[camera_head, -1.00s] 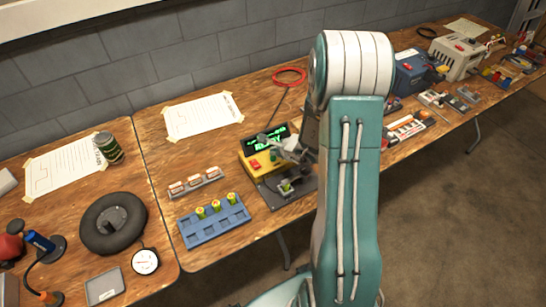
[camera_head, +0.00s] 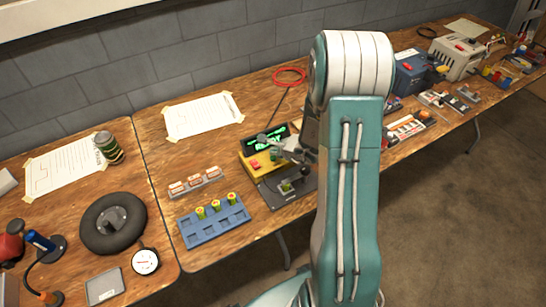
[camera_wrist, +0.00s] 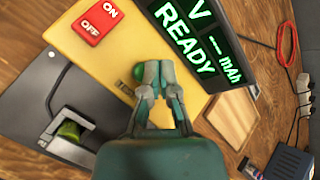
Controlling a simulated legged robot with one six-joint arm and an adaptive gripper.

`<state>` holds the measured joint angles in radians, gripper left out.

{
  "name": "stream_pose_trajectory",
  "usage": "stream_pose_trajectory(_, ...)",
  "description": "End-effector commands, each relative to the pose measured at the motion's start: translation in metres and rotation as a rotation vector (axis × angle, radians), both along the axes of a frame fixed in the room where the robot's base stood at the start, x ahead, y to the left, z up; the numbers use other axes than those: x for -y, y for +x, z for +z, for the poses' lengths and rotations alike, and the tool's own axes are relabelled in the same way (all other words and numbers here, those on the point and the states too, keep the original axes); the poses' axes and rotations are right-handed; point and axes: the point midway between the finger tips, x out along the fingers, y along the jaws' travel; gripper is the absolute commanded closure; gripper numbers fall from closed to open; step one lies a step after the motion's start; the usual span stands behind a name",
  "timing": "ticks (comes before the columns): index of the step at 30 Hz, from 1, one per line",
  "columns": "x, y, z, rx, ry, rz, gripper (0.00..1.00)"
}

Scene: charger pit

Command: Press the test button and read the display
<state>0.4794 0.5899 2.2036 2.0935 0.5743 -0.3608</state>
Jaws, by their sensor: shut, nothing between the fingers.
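The yellow tester (camera_head: 250,160) stands on the bench, and its body fills the middle of the wrist view (camera_wrist: 110,60). Its black display (camera_wrist: 200,40) reads "V", dashes, "mAh" and "READY" in green. A green test button (camera_wrist: 138,72) shows partly beside my fingertips, which hide the rest; whether they touch it I cannot tell. A red ON/OFF switch (camera_wrist: 97,21) is on the same panel. My gripper (camera_wrist: 160,68) is shut and empty, over the panel below the display; in the head view (camera_head: 283,151) it covers part of the tester.
A dark cradle (camera_wrist: 80,95) beside the tester holds a green item (camera_wrist: 70,131). A blue rack (camera_head: 213,221) with several batteries stands in front at left. A wooden tray (camera_wrist: 232,116) and a blue box (camera_wrist: 288,163) lie on the other side.

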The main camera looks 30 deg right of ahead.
Motion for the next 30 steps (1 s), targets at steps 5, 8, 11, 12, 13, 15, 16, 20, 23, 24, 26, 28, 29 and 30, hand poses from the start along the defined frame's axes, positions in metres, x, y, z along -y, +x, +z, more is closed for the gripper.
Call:
stream_pose_trajectory(5, 0.0, -0.001, -0.004, -0.001, 0.001, 0.0, 1.0)
stream_pose_trajectory(8, 0.0, -0.001, -0.007, 0.0, 0.0, 0.0, 1.0)
stream_pose_trajectory(11, 0.0, -0.001, -0.007, 0.001, 0.0, -0.001, 1.0)
stream_pose_trajectory(12, 0.0, -0.001, -0.007, 0.0, 0.0, 0.0, 1.0)
stream_pose_trajectory(13, 0.0, -0.001, -0.007, 0.0, 0.0, 0.0, 1.0)
stream_pose_trajectory(15, 0.0, -0.001, -0.007, 0.0, 0.0, 0.0, 1.0)
stream_pose_trajectory(16, 0.0, -0.001, -0.007, 0.0, 0.0, 0.0, 1.0)
stream_pose_trajectory(20, 0.0, -0.001, -0.007, 0.0, 0.0, 0.0, 1.0)
stream_pose_trajectory(23, 0.0, -0.001, -0.009, 0.0, 0.0, 0.0, 1.0)
stream_pose_trajectory(24, 0.0, -0.001, -0.009, 0.0, 0.001, -0.001, 1.0)
stream_pose_trajectory(26, 0.0, -0.001, -0.009, 0.0, 0.001, -0.001, 1.0)
stream_pose_trajectory(28, 0.0, -0.001, -0.01, 0.0, 0.001, -0.001, 1.0)
stream_pose_trajectory(29, 0.0, -0.001, -0.01, 0.0, 0.001, -0.001, 1.0)
stream_pose_trajectory(30, 0.0, -0.001, -0.011, 0.0, 0.001, -0.001, 1.0)
